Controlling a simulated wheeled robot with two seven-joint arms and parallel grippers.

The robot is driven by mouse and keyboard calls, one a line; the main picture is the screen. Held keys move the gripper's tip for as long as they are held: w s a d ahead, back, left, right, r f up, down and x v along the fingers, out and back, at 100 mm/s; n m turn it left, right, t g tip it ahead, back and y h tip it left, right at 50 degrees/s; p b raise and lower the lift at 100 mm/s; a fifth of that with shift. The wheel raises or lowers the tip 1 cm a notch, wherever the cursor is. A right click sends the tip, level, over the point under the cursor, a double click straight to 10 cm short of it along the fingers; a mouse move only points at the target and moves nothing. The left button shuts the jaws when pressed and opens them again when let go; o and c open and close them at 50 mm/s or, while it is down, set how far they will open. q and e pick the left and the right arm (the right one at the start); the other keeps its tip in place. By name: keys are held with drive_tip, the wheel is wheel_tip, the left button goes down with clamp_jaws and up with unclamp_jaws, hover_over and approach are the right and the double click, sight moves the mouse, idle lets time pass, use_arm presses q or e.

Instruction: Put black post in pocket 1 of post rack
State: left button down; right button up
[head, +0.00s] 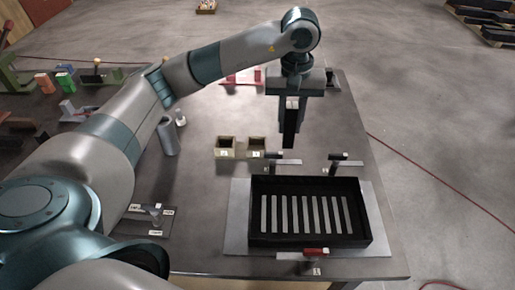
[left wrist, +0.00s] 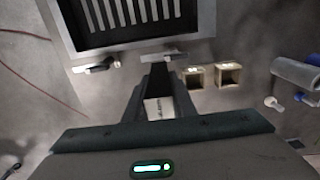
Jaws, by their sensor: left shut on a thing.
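My left gripper (head: 291,104) is above the table to the right of the beige boxes, pointing down. It is shut on a black post (head: 290,133) that hangs upright below the fingers; in the left wrist view the post (left wrist: 160,78) sticks out between them, with a white label near the grip. The post rack appears as two small open beige pockets (head: 225,148) and (head: 256,148), each with a white tag whose number is too small to read. Both pockets look empty in the left wrist view (left wrist: 229,75). The post is clear of the pockets. My right gripper is out of view.
A black tray with light slats (head: 258,235) lies in front, with clamps (head: 338,158) at its edges. A grey cylinder (head: 167,137) stands left of the pockets. A red-and-white fixture (head: 240,78) is behind. The table between pockets and cylinder is free.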

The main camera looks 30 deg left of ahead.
use_arm(q)
drive_tip(key=shift+a, duration=0.15)
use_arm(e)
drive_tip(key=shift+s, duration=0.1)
use_arm(q)
drive_tip(key=shift+w+a+f, duration=0.1)
drive_tip(key=shift+a+f, duration=0.05)
drive_tip(key=shift+a, duration=0.05)
drive_tip(key=w+a+f+p, duration=0.2)
drive_tip(key=a+f+p, duration=0.3)
drive_tip(key=a, duration=0.6)
drive_tip(key=shift+f, duration=0.85)
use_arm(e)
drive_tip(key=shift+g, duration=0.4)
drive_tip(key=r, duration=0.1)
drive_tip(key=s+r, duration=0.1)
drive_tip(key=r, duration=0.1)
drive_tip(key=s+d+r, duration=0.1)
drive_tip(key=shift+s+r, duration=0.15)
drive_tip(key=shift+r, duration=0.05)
use_arm(q)
drive_tip(key=shift+d+f, duration=0.1)
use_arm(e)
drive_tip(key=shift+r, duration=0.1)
